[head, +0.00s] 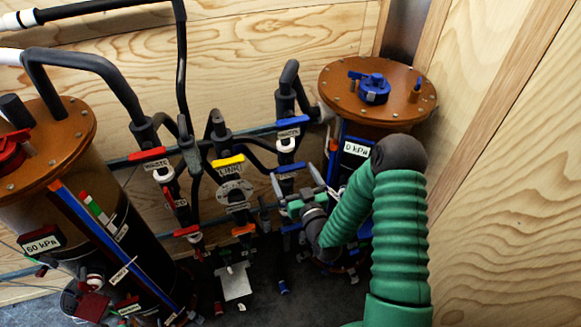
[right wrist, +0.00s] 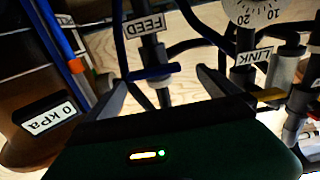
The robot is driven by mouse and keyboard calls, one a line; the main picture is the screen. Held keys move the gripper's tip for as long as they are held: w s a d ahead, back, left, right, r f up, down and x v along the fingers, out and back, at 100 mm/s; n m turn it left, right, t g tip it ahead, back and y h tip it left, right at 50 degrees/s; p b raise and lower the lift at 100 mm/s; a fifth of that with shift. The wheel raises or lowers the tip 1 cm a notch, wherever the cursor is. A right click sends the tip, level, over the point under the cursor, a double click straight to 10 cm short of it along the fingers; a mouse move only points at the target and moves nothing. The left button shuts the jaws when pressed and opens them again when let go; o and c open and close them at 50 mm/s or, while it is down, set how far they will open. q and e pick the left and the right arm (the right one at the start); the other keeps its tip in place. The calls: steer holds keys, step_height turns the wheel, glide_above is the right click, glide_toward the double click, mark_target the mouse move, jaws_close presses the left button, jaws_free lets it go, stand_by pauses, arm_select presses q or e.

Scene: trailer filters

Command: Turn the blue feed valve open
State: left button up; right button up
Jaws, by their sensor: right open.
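The blue feed valve shows in the head view as a flat blue handle (head: 293,121) across an upright dark pipe, with a white label below it. In the right wrist view, which is turned upside down, the blue handle (right wrist: 152,72) lies beside the FEED label. My right gripper (head: 295,177) is open, with its green body below the handle and its fingers pointing up toward the pipes. In the right wrist view the handle appears between the two fingertips (right wrist: 160,88). No contact shows, and the depth gap is hard to judge. My left gripper is not in view.
The yellow-handled LINK valve (head: 228,161) and its gauge stand left of my right gripper. Another blue handle (head: 291,168) is close to the fingers. The 0 kPa filter (head: 400,90) stands right; the 60 kPa filter (head: 60,140) stands left. Pipes crowd the middle.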

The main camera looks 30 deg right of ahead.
mark_target(293, 169)
steer(key=x, duration=0.3)
steer(key=shift+w+d+f, duration=0.15)
steer(key=shift+w+d, duration=0.15)
steer(key=shift+d, duration=0.15)
steer(key=shift+w+d+f, duration=0.1)
steer(key=shift+d+f, duration=0.05)
steer(key=shift+d, duration=0.25)
steer(key=shift+a, duration=0.5)
steer(key=c, duration=0.7)
steer(key=shift+d, duration=0.2)
steer(key=c, duration=0.6)
